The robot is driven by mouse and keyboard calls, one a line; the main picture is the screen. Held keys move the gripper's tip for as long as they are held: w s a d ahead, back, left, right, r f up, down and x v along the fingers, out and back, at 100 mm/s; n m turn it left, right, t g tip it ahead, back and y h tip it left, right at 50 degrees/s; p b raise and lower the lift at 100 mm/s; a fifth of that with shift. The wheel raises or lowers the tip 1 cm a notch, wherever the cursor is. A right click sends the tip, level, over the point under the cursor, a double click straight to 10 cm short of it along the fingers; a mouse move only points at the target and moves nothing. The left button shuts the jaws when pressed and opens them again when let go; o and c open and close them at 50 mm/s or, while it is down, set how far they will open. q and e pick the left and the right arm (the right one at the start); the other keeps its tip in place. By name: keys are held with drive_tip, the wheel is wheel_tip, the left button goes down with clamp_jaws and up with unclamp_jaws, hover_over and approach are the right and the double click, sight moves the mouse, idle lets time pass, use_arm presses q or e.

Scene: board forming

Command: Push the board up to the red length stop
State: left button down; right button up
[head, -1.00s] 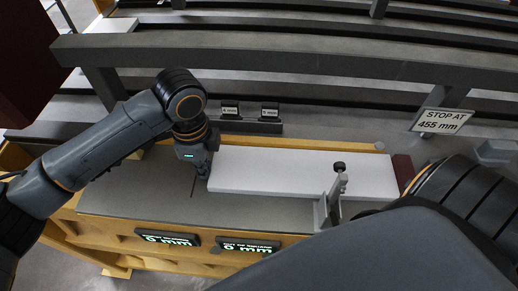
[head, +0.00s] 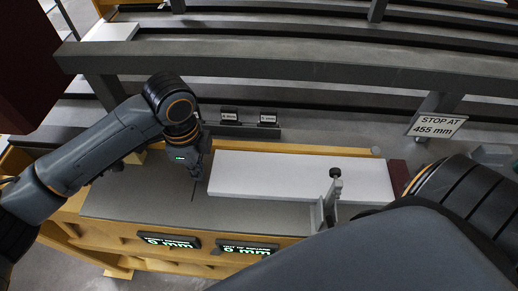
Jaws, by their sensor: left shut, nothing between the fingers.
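The board (head: 290,178) is a long white slab lying flat on the grey table (head: 130,200). Its right end meets the dark red length stop (head: 398,177) with no gap that I can make out. My left gripper (head: 196,177) is shut and empty, pointing down just off the board's left end, with a narrow gap between them. My right gripper is not in view; my right arm covers the lower right, including part of the area near the stop.
A grey bracket with a black knob (head: 335,173) stands at the board's front edge. Displays (head: 168,240) on the table's front read 0 mm. A sign (head: 436,126) says "STOP AT 455 mm". Grey rails (head: 300,62) run behind. The table left of the gripper is clear.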

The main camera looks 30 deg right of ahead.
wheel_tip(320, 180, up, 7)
drive_tip(key=p, duration=0.6)
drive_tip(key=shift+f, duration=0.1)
